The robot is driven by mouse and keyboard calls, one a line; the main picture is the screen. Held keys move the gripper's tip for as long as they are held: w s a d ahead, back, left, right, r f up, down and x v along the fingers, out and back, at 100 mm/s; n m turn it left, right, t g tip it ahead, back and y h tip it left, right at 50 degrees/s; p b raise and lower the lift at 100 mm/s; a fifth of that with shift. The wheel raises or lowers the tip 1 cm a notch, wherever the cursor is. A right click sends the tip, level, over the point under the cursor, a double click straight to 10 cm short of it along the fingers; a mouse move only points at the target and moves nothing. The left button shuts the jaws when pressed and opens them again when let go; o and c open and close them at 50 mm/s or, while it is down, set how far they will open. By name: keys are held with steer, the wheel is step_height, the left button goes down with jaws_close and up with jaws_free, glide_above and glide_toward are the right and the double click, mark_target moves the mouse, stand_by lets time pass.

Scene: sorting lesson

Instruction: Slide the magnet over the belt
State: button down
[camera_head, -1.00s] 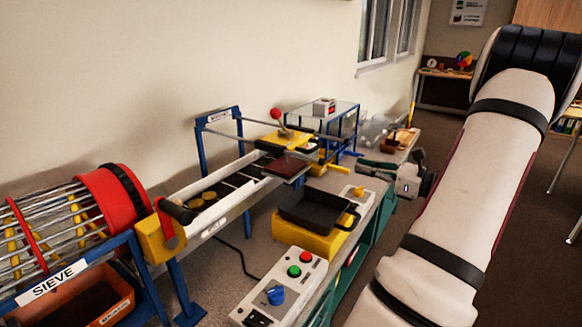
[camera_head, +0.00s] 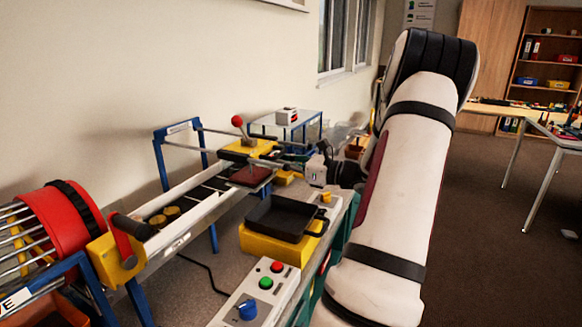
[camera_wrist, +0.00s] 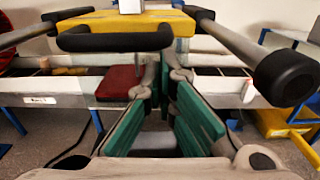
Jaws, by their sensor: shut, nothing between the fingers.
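The magnet is a yellow block (camera_head: 248,149) with a red ball knob (camera_head: 237,120), carried on rails across the belt (camera_head: 205,188). In the wrist view the yellow block (camera_wrist: 125,22) shows at the top, with a black handle bar (camera_wrist: 115,41) on its near side. My gripper (camera_wrist: 165,80) is shut and empty, its green-padded fingers just below and in front of the handle. I cannot tell whether it touches the handle. In the head view my gripper (camera_head: 292,160) is at the magnet's right and partly hidden.
Gold discs (camera_head: 164,216) lie on the belt. A black tray (camera_head: 282,218) on a yellow base and a control box (camera_head: 262,290) with buttons stand in front. The red drum (camera_head: 62,222) is at the left. Rail ends (camera_wrist: 285,77) project near my gripper.

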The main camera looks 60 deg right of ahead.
steer(key=shift+w, duration=0.1)
steer(key=w+a, duration=0.1)
steer(key=w, duration=1.2)
steer(key=shift+w, duration=0.25)
steer(key=shift+a+r, duration=0.1)
steer(key=shift+r, duration=0.05)
